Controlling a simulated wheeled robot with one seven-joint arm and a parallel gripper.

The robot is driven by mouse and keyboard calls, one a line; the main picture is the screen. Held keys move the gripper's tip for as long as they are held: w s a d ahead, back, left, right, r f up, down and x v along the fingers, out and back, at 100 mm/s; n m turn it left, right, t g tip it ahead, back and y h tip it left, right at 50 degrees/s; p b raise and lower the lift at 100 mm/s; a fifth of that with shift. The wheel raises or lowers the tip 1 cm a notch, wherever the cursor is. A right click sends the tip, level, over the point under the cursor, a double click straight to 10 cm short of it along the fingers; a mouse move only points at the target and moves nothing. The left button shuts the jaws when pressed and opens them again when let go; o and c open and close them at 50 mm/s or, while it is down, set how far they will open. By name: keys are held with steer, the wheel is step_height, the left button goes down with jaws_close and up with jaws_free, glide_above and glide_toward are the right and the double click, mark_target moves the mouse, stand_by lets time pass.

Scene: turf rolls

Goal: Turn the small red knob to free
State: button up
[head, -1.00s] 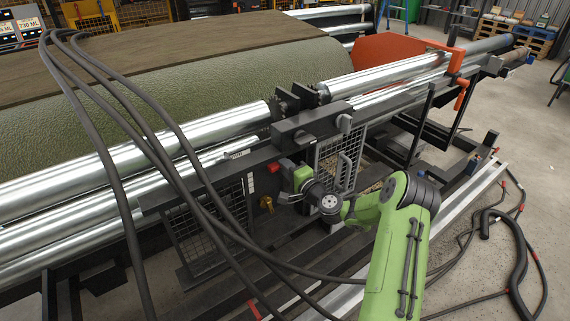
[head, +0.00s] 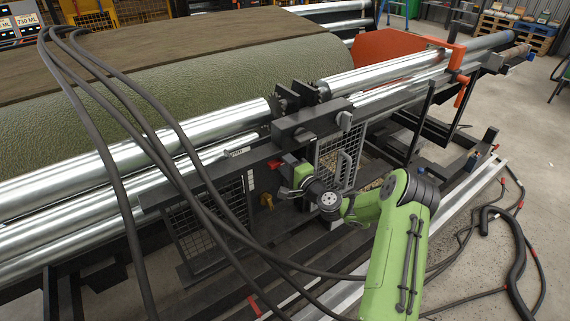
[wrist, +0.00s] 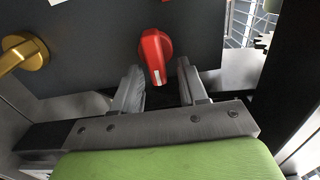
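The small red knob (wrist: 155,55) is on a dark panel in the wrist view, with a pale mark near its lower end. It also shows in the head view (head: 274,164), just left of my gripper. My gripper (wrist: 160,80) is open, its two grey fingers spread on either side below the knob. The knob's lower end lies in line with the gap between the fingertips. I cannot tell whether a finger touches it. In the head view my green wrist (head: 300,177) partly hides the fingers.
A brass handle (wrist: 25,55) is on the panel left of the knob; it shows below the knob in the head view (head: 266,200). A wire mesh guard (head: 340,158) stands right of my wrist. Black hoses (head: 175,150) hang across the machine at the left.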

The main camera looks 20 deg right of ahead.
steer(key=s+d, duration=0.3)
steer(key=s, duration=1.2)
steer(key=shift+s, duration=0.25)
steer(key=s+a+r+n+g+y+p, duration=0.25)
steer(key=a+n+g, duration=0.25)
steer(key=a+n, duration=0.3)
steer(key=s+a+r+n+g+y+p, duration=0.2)
steer(key=s+a+r+n+g, duration=0.25)
steer(key=a, duration=0.65)
steer(key=s+d+r+n+g+h+p, duration=0.2)
steer(key=s+r+h+p, duration=0.4)
steer(key=s+r, duration=0.9)
steer(key=s+n+h, duration=0.1)
steer(key=s+h, duration=0.1)
steer(key=s, duration=0.1)
steer(key=shift+s+r, duration=0.35)
